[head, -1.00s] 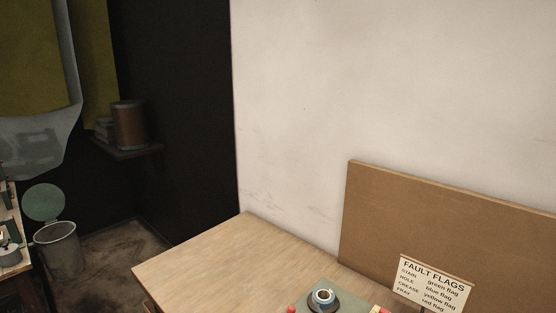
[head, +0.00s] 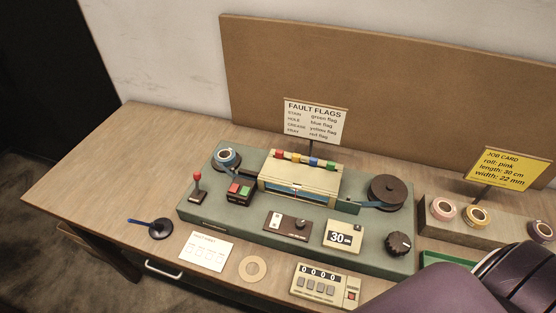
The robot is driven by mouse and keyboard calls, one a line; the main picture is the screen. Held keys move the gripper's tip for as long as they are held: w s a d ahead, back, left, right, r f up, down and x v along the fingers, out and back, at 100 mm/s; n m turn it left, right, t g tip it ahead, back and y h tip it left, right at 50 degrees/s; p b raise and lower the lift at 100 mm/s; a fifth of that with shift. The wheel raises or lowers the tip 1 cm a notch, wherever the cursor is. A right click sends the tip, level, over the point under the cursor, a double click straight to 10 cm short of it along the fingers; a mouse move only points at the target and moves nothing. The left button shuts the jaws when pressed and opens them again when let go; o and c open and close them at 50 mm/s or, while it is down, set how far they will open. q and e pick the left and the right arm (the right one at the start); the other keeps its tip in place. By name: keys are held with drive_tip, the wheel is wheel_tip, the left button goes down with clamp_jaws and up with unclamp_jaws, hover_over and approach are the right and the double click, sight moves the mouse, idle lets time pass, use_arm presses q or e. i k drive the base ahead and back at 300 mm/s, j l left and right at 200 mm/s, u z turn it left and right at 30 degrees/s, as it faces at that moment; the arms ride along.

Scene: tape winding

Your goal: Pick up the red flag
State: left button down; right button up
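The red flag (head: 279,154) is the leftmost of several small coloured pieces in a row on top of the cream machine housing (head: 270,182). A yellow (head: 295,157), a blue (head: 313,161) and a green (head: 330,165) piece stand to its right. They are small and their exact shape is hard to tell. A purple and dark part of my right arm (head: 430,290) shows at the lower right; no fingertips can be made out. My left gripper is not in view. Nothing is seen touching the red flag.
The green machine base (head: 205,212) carries a red-knobbed lever (head: 197,185), a tape roll (head: 226,157) and a dark reel (head: 387,192). The FAULT FLAGS sign (head: 315,122) stands just behind the housing. A counter (head: 326,285) lies in front. The table's left end (head: 110,150) is clear.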

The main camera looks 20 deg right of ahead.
sight(279, 154)
drive_tip(key=l+z, duration=0.1)
drive_tip(key=z, duration=0.35)
drive_tip(key=i+z, duration=0.1)
drive_tip(key=z, duration=0.35)
drive_tip(key=l, duration=0.05)
